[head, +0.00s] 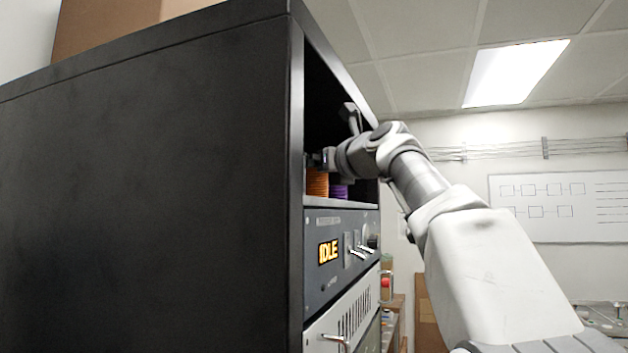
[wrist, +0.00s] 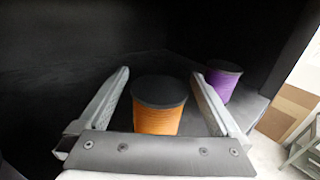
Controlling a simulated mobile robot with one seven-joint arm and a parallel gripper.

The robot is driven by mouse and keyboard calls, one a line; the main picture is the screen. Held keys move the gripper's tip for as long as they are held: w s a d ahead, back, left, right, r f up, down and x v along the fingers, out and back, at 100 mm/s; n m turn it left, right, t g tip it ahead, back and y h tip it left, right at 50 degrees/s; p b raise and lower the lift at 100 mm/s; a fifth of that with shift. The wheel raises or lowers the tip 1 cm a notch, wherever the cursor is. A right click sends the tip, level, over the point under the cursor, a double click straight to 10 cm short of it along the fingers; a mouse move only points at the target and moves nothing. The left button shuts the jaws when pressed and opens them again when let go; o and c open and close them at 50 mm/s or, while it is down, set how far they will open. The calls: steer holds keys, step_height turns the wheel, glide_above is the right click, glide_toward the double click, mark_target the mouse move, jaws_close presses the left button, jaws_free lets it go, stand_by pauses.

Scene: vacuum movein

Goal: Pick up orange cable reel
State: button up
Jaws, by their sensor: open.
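The orange cable reel (head: 317,183) stands upright on the shelf inside the black cabinet, partly hidden by the cabinet's side wall and my gripper in the head view. In the wrist view the orange reel (wrist: 158,112), with its black top, sits between the two fingers of my gripper (wrist: 162,88). The fingers are open, one on each side of the reel, with a gap visible on both sides. My gripper (head: 318,160) reaches into the shelf opening in the head view, its fingertips largely hidden.
A purple cable reel (wrist: 221,84) stands to the right of the orange one, close to the right finger. The black cabinet (head: 150,180) encloses the shelf with side wall and top. Below the shelf is a panel (head: 340,250) reading "IDLE". A cardboard box (head: 105,25) sits on top.

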steer(key=c, duration=1.3)
steer(key=shift+c, duration=0.6)
steer(key=shift+r, duration=0.2)
